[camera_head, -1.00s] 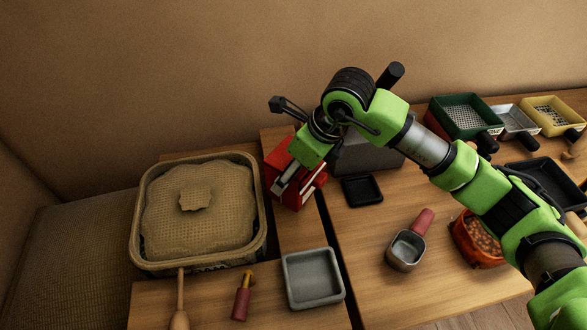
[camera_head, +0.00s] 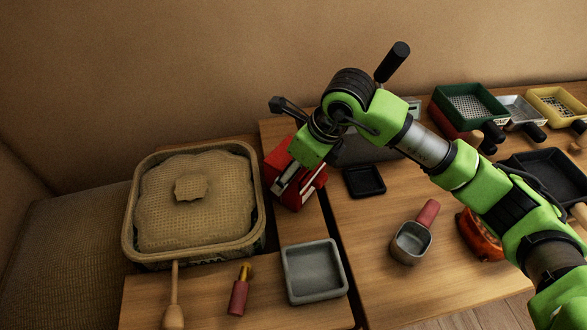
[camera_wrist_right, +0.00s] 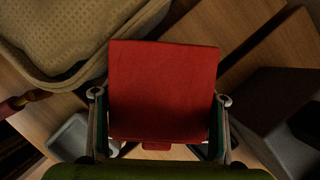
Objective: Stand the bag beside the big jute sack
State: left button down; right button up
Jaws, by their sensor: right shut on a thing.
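The big jute sack (camera_head: 160,220), beige and woven with a gathered top, fills a rounded tub at the left. The red bag (camera_head: 277,160) is right of it, partly hidden by my gripper. My right gripper (camera_head: 292,185) comes down over the red bag and is shut on it. In the right wrist view the red bag (camera_wrist_right: 163,85) is between the two fingers of my right gripper (camera_wrist_right: 160,97), and the jute sack (camera_wrist_right: 70,25) is at the upper left. I cannot tell whether the bag's base touches the wood. My left gripper is not in view.
A grey tray (camera_head: 313,270) and a red-handled tool (camera_head: 239,292) lie in front. A grey scoop (camera_head: 411,242), a small black tray (camera_head: 364,181) and a dark grey box (camera_head: 360,150) are on the right. Sieves and trays line the back right. A gap (camera_head: 335,245) splits the tabletops.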

jog(key=shift+f+b, duration=0.3)
jog(key=shift+f, duration=0.05)
jog(key=o, duration=1.6)
jog(key=v, duration=1.2)
